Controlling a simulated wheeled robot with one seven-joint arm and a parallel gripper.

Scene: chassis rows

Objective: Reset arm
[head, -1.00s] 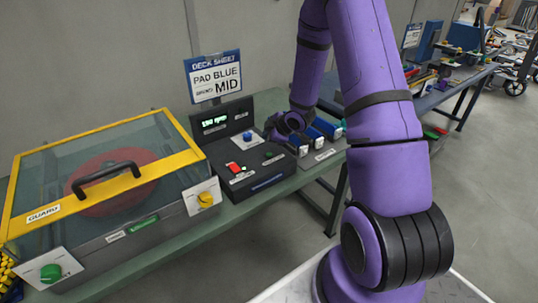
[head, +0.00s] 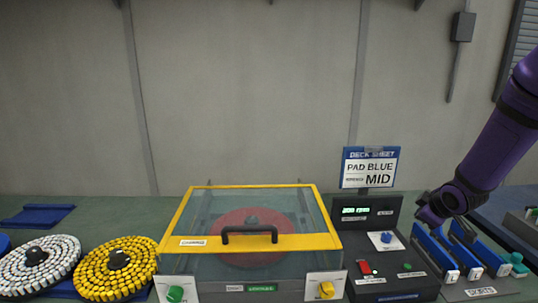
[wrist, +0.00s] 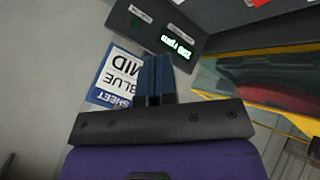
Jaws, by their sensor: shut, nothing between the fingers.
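My gripper (head: 428,217) shows at the right of the head view at the end of my purple arm. It is held over the area between the black control box (head: 395,268) and the blue rack (head: 445,262). In the wrist view its dark fingers (wrist: 155,78) are together with nothing between them. Beyond them the wrist view shows the blue and white sign (wrist: 115,80) and the lit green display (wrist: 177,46).
A guard case (head: 258,242) with a yellow frame and clear lid stands shut at the middle. White (head: 60,262) and yellow (head: 125,250) rings of small pieces lie at left. The deck sheet sign (head: 370,167) stands behind the control box.

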